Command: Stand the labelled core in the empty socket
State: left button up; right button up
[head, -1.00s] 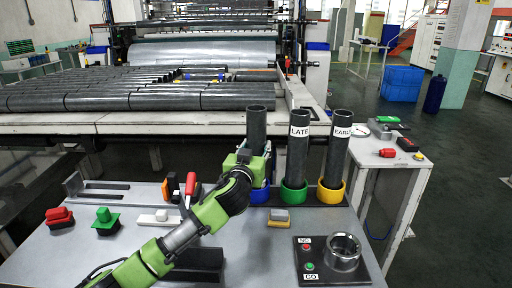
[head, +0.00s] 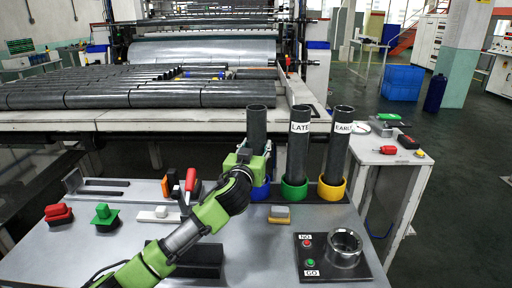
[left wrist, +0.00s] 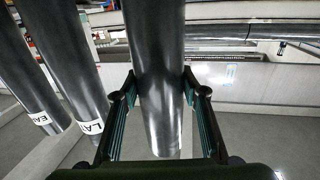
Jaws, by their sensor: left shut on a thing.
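A dark core (head: 257,130) with no label visible on it stands upright at the blue socket (head: 262,190). My left gripper (head: 250,162) is shut on this core low on its length and hides its lower end, so I cannot tell how it sits in the socket. In the left wrist view the core (left wrist: 155,60) lies between my two fingers (left wrist: 157,88). To its right in the head view, a core labelled LATE (head: 298,155) stands in the green socket (head: 293,190), and one labelled EARLY (head: 339,155) stands in the yellow socket (head: 331,190). My right gripper is not in view.
A black gauge plate with a metal ring (head: 344,247) and NO/GO buttons is at front right. Many cores lie behind.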

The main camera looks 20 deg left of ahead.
pick_arm(q)
jog(key=o, duration=1.4)
jog(key=shift+f, duration=0.15)
jog(key=shift+c, duration=0.2)
jog(key=shift+s, duration=0.1)
jog(key=shift+s+d, duration=0.15)
jog(key=shift+s, duration=1.8)
jog(key=shift+s+d, duration=0.15)
jog(key=shift+s, duration=1.8)
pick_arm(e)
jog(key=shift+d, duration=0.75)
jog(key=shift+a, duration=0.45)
